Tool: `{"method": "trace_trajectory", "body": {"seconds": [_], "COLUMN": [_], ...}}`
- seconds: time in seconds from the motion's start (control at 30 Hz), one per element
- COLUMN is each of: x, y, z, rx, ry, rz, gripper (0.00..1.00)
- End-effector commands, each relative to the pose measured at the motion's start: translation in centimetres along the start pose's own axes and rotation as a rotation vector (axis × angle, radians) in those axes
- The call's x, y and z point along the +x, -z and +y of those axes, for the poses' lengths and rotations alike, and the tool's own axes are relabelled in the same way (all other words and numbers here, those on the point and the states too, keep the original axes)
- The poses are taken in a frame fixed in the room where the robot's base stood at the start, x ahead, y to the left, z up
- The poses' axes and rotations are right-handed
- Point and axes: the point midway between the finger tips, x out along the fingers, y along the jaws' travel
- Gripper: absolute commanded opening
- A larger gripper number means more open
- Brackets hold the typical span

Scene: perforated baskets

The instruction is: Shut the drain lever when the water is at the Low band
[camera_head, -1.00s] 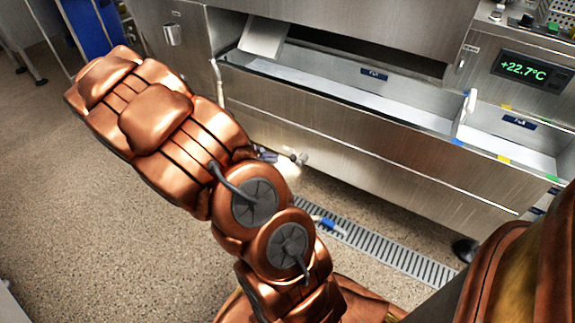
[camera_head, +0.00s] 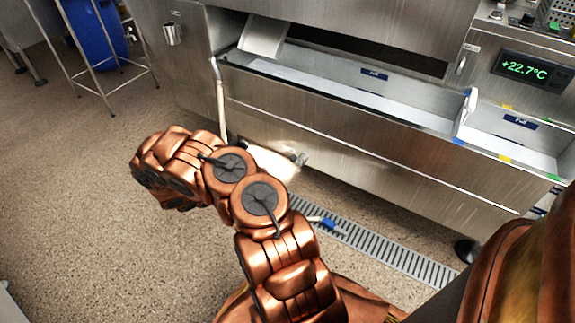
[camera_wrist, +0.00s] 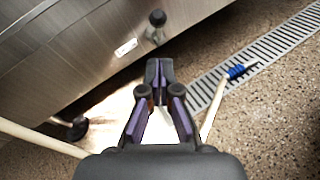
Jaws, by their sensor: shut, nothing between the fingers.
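In the wrist view, a black round knob on a short metal stem (camera_wrist: 157,18) sticks out low on the steel tank front, beside a small white label; it looks like the drain lever. A small metal fitting (camera_head: 301,159) shows at the tank's lower edge in the head view. My gripper (camera_wrist: 158,70) is shut and empty, below the knob in the wrist picture and apart from it. In the head view my arm hides the gripper. The steel tank (camera_head: 350,135) has blue labels reading Full (camera_head: 374,74). The water level and a Low band cannot be made out.
A floor drain grate (camera_head: 375,240) runs along the tank's front. A blue-headed brush (camera_wrist: 236,71) lies by it. A wire rack with a blue drum (camera_head: 95,28) stands back left. The left floor is open.

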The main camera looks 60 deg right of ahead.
Motion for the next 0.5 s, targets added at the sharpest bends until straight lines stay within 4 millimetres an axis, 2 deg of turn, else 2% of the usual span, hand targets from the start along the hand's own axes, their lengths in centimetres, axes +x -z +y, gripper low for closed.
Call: {"method": "trace_trajectory", "body": {"seconds": [0.03,0.2,0.37,0.5], "x": [0.1,0.2,0.8,2.6], "y": [1.3,3.4,3.9,4.0], "z": [-0.3,-0.6,-0.7,-0.6], "rx": [-0.018,-0.048,-0.054,-0.053], "ry": [-0.011,-0.036,-0.041,-0.039], "rz": [0.010,0.029,0.033,0.032], "gripper": [0.00,0.00,0.00,0.00]}}
